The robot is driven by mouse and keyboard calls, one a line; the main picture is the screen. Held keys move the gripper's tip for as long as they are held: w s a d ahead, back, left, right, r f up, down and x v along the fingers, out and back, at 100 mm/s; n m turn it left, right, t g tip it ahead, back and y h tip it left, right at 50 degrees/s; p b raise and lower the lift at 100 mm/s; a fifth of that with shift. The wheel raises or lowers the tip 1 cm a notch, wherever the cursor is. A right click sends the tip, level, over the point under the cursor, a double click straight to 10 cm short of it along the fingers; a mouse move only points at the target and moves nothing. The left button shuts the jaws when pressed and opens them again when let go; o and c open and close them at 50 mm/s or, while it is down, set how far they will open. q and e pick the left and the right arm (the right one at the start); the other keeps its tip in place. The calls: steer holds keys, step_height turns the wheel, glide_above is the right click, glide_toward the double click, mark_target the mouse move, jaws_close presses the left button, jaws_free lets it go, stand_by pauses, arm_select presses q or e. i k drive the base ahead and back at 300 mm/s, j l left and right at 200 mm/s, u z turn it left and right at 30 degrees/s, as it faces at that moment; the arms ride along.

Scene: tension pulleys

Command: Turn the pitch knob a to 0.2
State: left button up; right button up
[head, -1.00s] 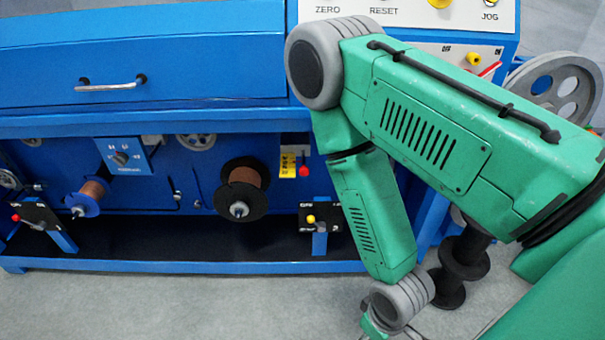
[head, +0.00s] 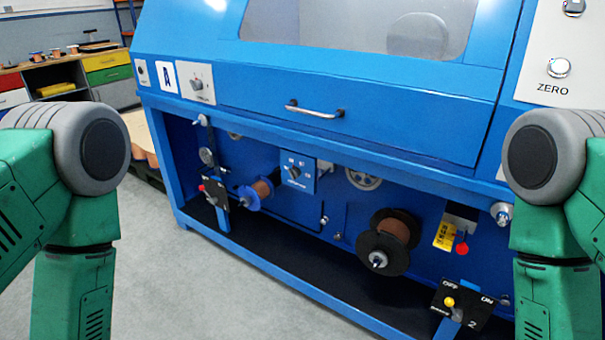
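Another knob (head: 294,172) sits on a blue panel inside the lower bay. My green left arm is at the left edge and my green right arm at the right edge. Both run down out of the picture, so neither gripper shows. Neither arm visibly touches the machine.
The blue machine (head: 380,120) fills the middle, with a drawer-like front and handle (head: 314,109). Its open bay holds copper spools (head: 397,231) and an OFF/ON switch box (head: 462,303). A workbench (head: 70,66) stands at the back left. Grey floor (head: 180,290) is clear in front.

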mark_target(294, 173)
steer(key=i+j+z, duration=0.15)
steer(key=i+z, duration=0.3)
steer(key=i+j+z, duration=0.3)
steer(key=i+z, duration=0.15)
steer(key=i, duration=0.05)
